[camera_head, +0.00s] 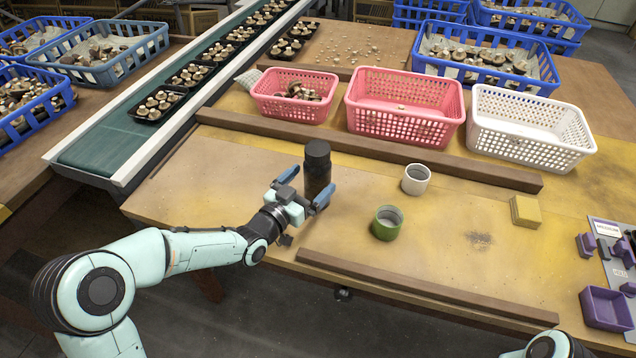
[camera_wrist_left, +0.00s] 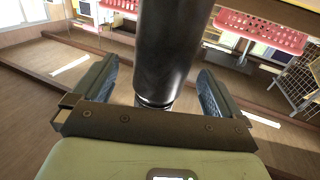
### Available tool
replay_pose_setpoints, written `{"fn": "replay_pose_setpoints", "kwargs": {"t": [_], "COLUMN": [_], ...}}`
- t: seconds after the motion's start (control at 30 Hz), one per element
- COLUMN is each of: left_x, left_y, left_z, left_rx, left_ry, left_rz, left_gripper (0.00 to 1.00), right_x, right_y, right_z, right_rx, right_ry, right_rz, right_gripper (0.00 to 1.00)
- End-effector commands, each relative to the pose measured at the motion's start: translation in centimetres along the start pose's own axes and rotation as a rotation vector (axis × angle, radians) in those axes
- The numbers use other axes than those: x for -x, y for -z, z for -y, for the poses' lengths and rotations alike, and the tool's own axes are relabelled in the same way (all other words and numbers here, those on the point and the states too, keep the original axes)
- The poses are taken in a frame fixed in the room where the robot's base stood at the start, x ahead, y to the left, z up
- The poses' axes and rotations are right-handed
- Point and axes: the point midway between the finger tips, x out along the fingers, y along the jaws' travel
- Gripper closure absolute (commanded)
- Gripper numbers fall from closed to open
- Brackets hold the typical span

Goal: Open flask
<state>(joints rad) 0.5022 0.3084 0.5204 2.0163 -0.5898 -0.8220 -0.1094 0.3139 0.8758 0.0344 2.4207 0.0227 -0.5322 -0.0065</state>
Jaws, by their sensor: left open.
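A black flask (camera_head: 317,172) stands upright on the wooden table, with its dark cap at the top. My left gripper (camera_head: 304,190) is open with its two blue-padded fingers on either side of the flask. In the left wrist view the flask (camera_wrist_left: 170,55) fills the middle between the open fingers (camera_wrist_left: 153,92), with a visible gap on each side. Only a small part of my right arm shows at the bottom right of the head view; its gripper is out of view.
A green cup (camera_head: 387,223) and a white cup (camera_head: 416,180) stand right of the flask. A yellow block (camera_head: 525,211) lies farther right. Pink baskets (camera_head: 404,106) and a white basket (camera_head: 527,128) stand behind a wooden rail (camera_head: 370,148). Another rail (camera_head: 400,284) runs along the front edge.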

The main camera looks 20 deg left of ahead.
Motion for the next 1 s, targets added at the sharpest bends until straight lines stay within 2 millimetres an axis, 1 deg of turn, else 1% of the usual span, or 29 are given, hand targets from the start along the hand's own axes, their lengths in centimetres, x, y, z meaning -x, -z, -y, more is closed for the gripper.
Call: {"fn": "replay_pose_setpoints", "kwargs": {"t": [0.17,0.3,0.43,0.53,0.73,0.77,0.8,0.87,0.9,0.97,1.0], "left_x": [-1.4,-3.6,-5.2,-5.6,-5.6,-5.6,-5.5,-5.5,-5.5,-5.5,-5.5], "left_y": [-0.1,-0.5,-0.3,-0.2,-0.2,-0.2,-0.2,-0.2,-0.2,-0.2,-0.2], "left_z": [0.0,0.2,0.2,0.2,0.2,0.2,0.2,0.2,0.2,0.2,0.2], "left_rx": [0.003,0.004,0.002,0.002,0.001,0.001,0.001,0.001,0.001,0.001,0.001], "left_ry": [-0.001,-0.001,-0.001,0.0,0.0,0.0,0.0,0.0,0.0,0.0,0.0], "left_rz": [-0.001,-0.001,-0.001,0.0,0.0,0.0,0.0,0.0,0.0,0.0,0.0], "left_gripper": [0.01,0.01,0.01,0.01,0.01,0.1,0.23,0.43,0.56,0.75,0.88], "right_x": [-0.3,-0.9,-1.0,-1.1,-1.0,-1.0,-1.0,-1.0,-1.0,-1.0,-1.1], "right_y": [0.4,1.1,1.5,1.6,1.6,1.6,1.6,1.6,1.6,1.6,1.6], "right_z": [-0.1,-0.3,-0.4,-0.4,-0.4,-0.4,-0.4,-0.4,-0.4,-0.4,-0.4], "right_rx": [-0.001,-0.003,-0.003,-0.004,-0.004,-0.004,-0.004,-0.004,-0.004,-0.004,-0.004], "right_ry": [-0.001,-0.002,-0.003,-0.003,-0.003,-0.003,-0.003,-0.003,-0.003,-0.003,-0.003], "right_rz": [-0.011,-0.032,-0.042,-0.046,-0.047,-0.046,-0.046,-0.046,-0.046,-0.046,-0.046], "right_gripper": [0.57,0.57,0.57,0.57,0.57,0.57,0.57,0.57,0.57,0.57,0.57]}}
